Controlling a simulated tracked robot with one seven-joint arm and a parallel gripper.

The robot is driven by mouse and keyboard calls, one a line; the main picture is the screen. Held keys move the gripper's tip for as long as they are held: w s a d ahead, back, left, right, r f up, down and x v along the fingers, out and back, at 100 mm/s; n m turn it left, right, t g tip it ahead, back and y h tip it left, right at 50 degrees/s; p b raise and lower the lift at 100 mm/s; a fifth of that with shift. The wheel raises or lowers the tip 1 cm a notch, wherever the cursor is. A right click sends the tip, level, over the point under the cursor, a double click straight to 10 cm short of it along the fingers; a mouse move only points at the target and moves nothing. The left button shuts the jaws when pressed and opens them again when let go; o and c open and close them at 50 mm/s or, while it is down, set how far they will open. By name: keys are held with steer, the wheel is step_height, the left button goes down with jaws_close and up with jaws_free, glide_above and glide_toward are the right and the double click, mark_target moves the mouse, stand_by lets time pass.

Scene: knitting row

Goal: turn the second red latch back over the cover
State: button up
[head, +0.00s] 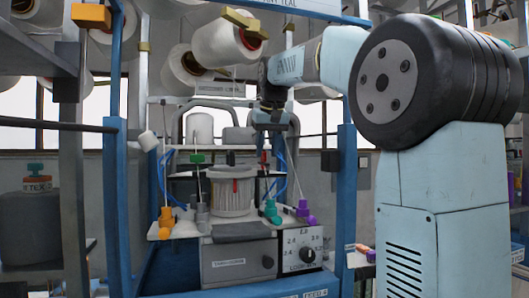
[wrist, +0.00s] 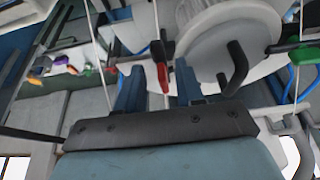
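The white ribbed round cover (head: 234,198) sits in the middle of the machine; its edge shows in the wrist view (wrist: 215,55). One red latch (head: 235,185) lies against the cover's front. Another red latch (head: 263,158) stands up at the cover's right side; in the wrist view a red latch (wrist: 162,75) on a dark pivot appears between my fingers, beside the cover. My gripper (wrist: 158,85) is open, with a gap visible on both sides of this latch. In the head view my gripper (head: 271,124) is above and behind the cover's right side. Contact cannot be told.
A green knob (head: 197,158) stands left of the cover. Orange (head: 166,222), teal (head: 271,211) and purple (head: 304,211) yarn guides line the front. Thin threads and blue tubes run near the cover. Blue posts (head: 346,200) flank the machine, and yarn cones (head: 222,40) hang above.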

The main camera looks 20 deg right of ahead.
steer(key=w, duration=0.3)
steer(key=shift+w, duration=0.1)
steer(key=shift+w+f, duration=0.2)
steer(key=shift+f, duration=0.35)
steer(key=shift+c, duration=0.2)
jaws_close()
steer(key=shift+d, duration=0.1)
